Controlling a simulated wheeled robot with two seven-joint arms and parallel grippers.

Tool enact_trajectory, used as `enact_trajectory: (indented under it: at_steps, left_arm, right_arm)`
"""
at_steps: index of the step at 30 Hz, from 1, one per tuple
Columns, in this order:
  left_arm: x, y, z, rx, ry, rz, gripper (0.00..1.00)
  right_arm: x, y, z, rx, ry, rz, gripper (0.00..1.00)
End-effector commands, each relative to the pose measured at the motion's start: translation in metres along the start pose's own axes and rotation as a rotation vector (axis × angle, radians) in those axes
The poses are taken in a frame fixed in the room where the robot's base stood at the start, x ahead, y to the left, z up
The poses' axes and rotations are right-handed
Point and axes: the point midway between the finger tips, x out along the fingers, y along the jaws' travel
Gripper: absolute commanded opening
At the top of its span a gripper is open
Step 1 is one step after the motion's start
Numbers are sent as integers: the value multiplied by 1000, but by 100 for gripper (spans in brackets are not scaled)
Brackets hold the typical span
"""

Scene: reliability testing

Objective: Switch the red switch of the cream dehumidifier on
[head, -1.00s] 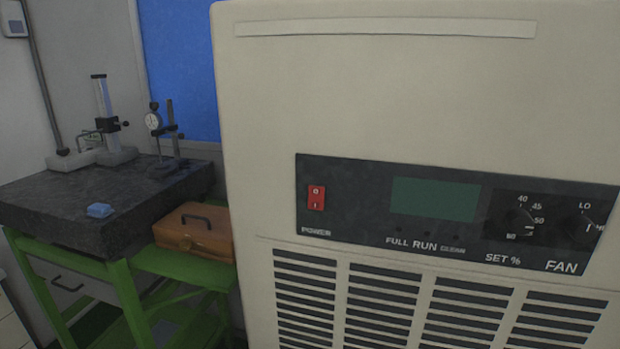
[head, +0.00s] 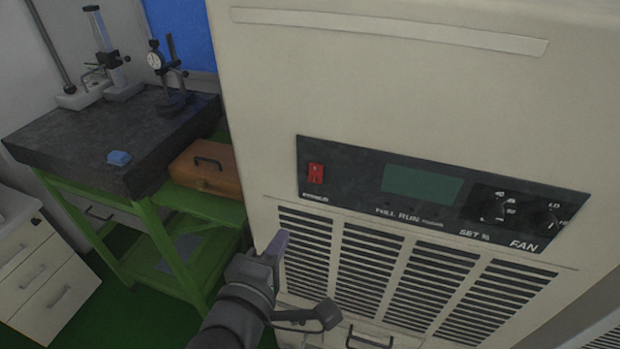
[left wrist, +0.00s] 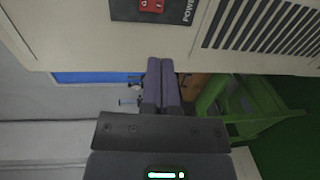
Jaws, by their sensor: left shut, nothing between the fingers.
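The cream dehumidifier (head: 390,85) fills the right of the head view. Its dark panel (head: 350,183) carries the red switch (head: 316,173) above the POWER label, a blank green display (head: 422,185) and two knobs. The switch also shows at the top of the left wrist view (left wrist: 151,5), partly cut off. My left gripper (head: 279,241) is shut and empty, in front of the left part of the vent grille, below and left of the switch and apart from it. Its closed fingers also show in the left wrist view (left wrist: 161,82). My right gripper is not in view.
A green stand (head: 165,235) with a dark granite slab (head: 120,140), gauges and an orange case (head: 205,180) stands left of the dehumidifier. A white drawer cabinet (head: 45,280) is at the lower left. Green floor shows between them.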

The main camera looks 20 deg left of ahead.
Motion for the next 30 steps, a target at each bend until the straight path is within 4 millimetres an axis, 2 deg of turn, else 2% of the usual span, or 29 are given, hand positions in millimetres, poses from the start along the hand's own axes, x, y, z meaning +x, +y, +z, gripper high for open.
enact_trajectory:
  at_steps: [5,8,24,30]
  left_arm:
    - [1,-1,0,2,-1,0,0]
    - [8,-1,0,4,-1,0,0]
    - [118,0,0,5,-1,0,0]
    - [138,-1,0,5,-1,-1,0]
  right_arm:
    - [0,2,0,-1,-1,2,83]
    - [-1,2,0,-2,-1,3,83]
    - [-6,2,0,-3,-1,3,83]
    - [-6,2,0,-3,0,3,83]
